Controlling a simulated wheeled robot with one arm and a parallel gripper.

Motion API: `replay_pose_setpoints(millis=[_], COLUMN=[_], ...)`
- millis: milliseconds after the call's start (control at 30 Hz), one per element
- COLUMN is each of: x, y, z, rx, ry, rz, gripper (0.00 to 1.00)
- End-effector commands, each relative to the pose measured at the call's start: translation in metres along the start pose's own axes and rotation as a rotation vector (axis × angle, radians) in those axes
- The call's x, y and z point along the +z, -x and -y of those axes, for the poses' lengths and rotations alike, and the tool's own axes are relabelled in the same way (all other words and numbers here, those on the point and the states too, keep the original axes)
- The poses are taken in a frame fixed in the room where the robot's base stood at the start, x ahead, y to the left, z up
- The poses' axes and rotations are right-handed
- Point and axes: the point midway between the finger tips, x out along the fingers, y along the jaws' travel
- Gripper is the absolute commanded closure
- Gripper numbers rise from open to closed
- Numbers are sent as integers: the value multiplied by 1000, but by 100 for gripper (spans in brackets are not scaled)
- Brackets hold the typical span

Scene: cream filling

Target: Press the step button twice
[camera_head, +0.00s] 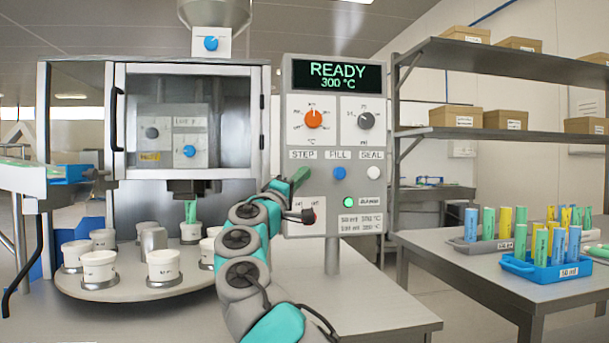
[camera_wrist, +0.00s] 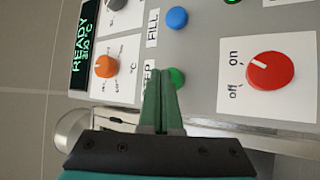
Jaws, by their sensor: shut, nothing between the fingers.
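The control panel (camera_head: 335,90) stands upright at the centre of the head view, its display reading READY and 300 °C. The STEP label is on it, left of FILL and SEAL. The green step button (camera_wrist: 177,76) shows in the wrist view, partly covered by my fingers; in the head view my fingers hide it. My gripper (camera_head: 302,174) is shut and empty, its green fingertips at the step button. It also shows in the wrist view (camera_wrist: 162,74). I cannot tell whether the tips touch the button.
The blue FILL button (camera_head: 339,173) and white SEAL button (camera_head: 373,172) sit beside it. A red on/off knob (camera_wrist: 270,71) is below. A turntable (camera_head: 130,288) with several white cups stands left. A table with cartridge racks (camera_head: 540,272) stands right.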

Motion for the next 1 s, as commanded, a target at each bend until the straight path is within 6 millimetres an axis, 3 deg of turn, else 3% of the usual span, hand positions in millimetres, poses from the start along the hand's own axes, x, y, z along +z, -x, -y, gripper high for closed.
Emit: replay_pose_setpoints(millis=[1000], x=[-5], y=[-7], z=[5], rx=[-1], ry=[-1], rz=[0], gripper=[100])
